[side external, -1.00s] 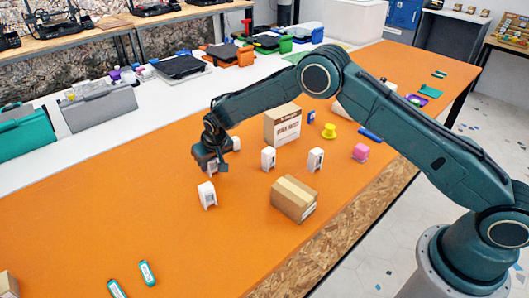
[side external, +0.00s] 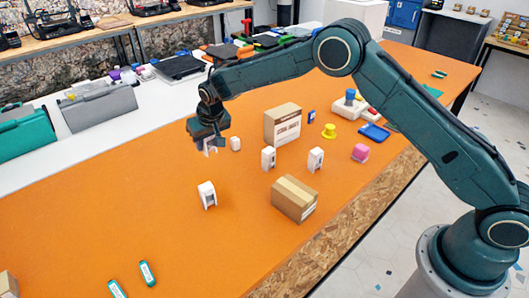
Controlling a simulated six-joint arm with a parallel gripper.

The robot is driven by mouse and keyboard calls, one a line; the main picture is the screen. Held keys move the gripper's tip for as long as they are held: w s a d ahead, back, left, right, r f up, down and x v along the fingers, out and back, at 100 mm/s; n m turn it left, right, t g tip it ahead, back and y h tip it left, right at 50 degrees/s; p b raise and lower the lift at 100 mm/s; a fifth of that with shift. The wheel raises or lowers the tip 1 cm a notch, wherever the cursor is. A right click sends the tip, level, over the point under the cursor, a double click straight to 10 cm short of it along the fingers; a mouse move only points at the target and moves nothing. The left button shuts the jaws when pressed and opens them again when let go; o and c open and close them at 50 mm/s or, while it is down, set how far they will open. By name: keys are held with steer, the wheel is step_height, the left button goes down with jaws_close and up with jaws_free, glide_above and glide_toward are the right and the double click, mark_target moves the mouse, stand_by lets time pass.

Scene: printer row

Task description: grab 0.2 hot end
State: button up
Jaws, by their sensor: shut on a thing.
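My gripper (side external: 209,143) is shut on a white hot end (side external: 210,150) and holds it above the orange table. Only its lower part shows below the jaws; the rest is hidden. Other white hot ends stand upright on the table: one in front (side external: 207,195), one to the right (side external: 268,158) and one farther right (side external: 316,159). A smaller white piece (side external: 235,143) sits just right of my gripper. No size marking is readable, so I cannot tell which is 0.2.
A tall cardboard box (side external: 283,125) stands behind the hot ends and a low carton (side external: 294,199) in front. A yellow spool-like piece (side external: 329,131), a pink block (side external: 360,152) and a blue tray (side external: 374,132) lie to the right. The left of the orange table (side external: 110,210) is mostly clear.

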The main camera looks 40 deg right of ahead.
step_height(320, 180, up, 12)
stand_by(0.4)
stand_by(0.5)
